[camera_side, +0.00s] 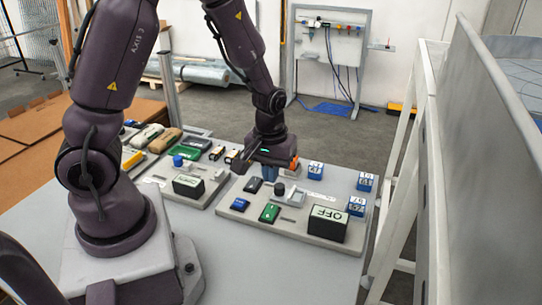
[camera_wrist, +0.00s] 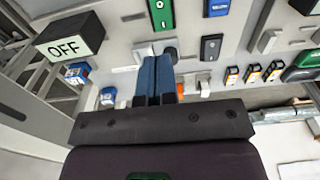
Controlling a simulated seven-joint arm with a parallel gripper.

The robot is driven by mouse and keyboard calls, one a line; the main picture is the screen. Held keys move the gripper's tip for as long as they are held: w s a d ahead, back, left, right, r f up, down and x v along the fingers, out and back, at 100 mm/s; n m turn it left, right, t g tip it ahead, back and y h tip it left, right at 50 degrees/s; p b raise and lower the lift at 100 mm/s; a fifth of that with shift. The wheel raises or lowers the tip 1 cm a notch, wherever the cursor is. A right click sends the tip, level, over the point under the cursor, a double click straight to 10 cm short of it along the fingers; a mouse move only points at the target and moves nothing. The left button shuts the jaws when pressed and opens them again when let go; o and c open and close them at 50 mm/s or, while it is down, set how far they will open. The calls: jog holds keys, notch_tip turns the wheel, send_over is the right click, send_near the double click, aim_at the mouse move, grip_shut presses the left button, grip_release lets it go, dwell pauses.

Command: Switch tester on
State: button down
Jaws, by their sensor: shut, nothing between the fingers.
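The tester looks like the grey board (camera_side: 308,238) with a black display box (camera_side: 325,224) that reads OFF; the box also shows in the wrist view (camera_wrist: 70,40). In the wrist view the green (camera_wrist: 161,15) and black (camera_wrist: 211,47) rockers lie beyond my fingertips.
Several blue-and-white blocks (camera_side: 356,205) stand along the board's right and back edges. A second board (camera_side: 188,185) with its own display and switches lies to the left. A white-framed barrier (camera_side: 430,150) stands at the right.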

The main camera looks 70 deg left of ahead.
notch_tip(320, 180, up, 4)
send_over(272, 205)
jog(key=s+d, duration=0.1)
jog(key=d, duration=0.1)
jog(key=shift+a+r, duration=0.1)
jog(key=shift+r, duration=0.1)
jog(key=shift+s, duration=0.1)
jog(key=shift+s+r+t+y, duration=0.15)
jog(key=shift+s+t+y, duration=0.15)
jog(key=shift+t+y, duration=0.1)
jog(key=f, duration=0.4)
jog(key=w+a+f, duration=0.1)
jog(key=f, duration=0.9)
jog(key=shift+w+a, duration=0.2)
jog(key=shift+w, duration=0.05)
